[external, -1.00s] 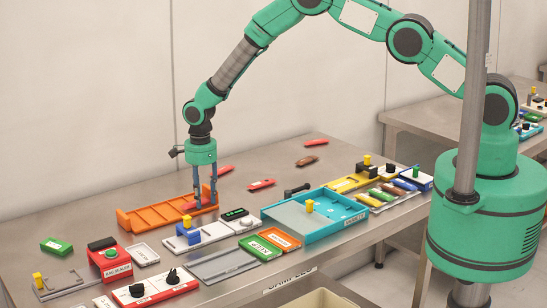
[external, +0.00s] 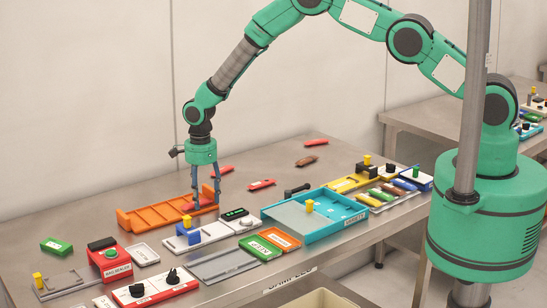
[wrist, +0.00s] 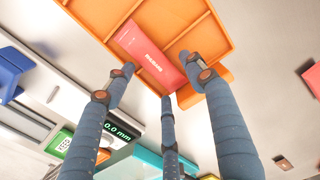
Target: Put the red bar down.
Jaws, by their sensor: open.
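The red bar (wrist: 150,58), with white lettering, lies in the orange tray (wrist: 100,12). Its near end rests at the tray's edge. In the external view, part of the red bar (external: 188,206) shows at the fingers, inside the orange tray (external: 152,217). My gripper (external: 206,206) is low over the right part of the tray. In the wrist view, the blue fingers of my gripper (wrist: 157,72) are spread around the bar's near end, with gaps beside it. The gripper is open.
Other red bars (external: 262,184) and a brown one (external: 307,161) lie on the steel table behind. A white unit with a display (external: 237,215) stands close to the right, and a blue tray (external: 318,232) lies beyond it. Bare table lies left of the orange tray.

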